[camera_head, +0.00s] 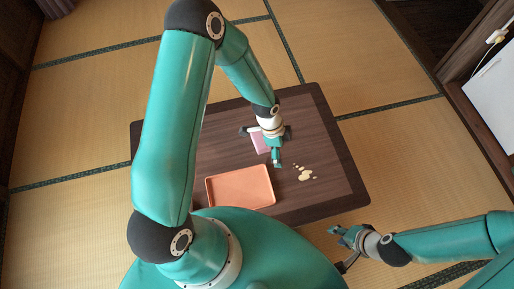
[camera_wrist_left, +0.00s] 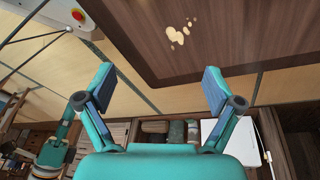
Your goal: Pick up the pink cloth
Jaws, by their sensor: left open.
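The pink cloth (camera_head: 262,143) lies on the low dark wooden table (camera_head: 322,135), toward its far side. It is partly hidden by my left gripper in the head view. My left gripper (camera_head: 276,150) is over the table at the cloth's right side; I cannot tell how high it is. In the left wrist view my left gripper (camera_wrist_left: 160,85) has its two fingers wide apart with nothing between them; the cloth does not show there. My right gripper (camera_head: 340,243) is off the table's near right corner, away from the cloth; its finger gap is unclear.
An orange tray (camera_head: 240,204) lies on the table near its front edge. A pale, spotted spill (camera_head: 305,173) is right of the cloth, also seen in the left wrist view (camera_wrist_left: 177,35). Tatami floor surrounds the table. A white panel (camera_head: 492,95) stands at far right.

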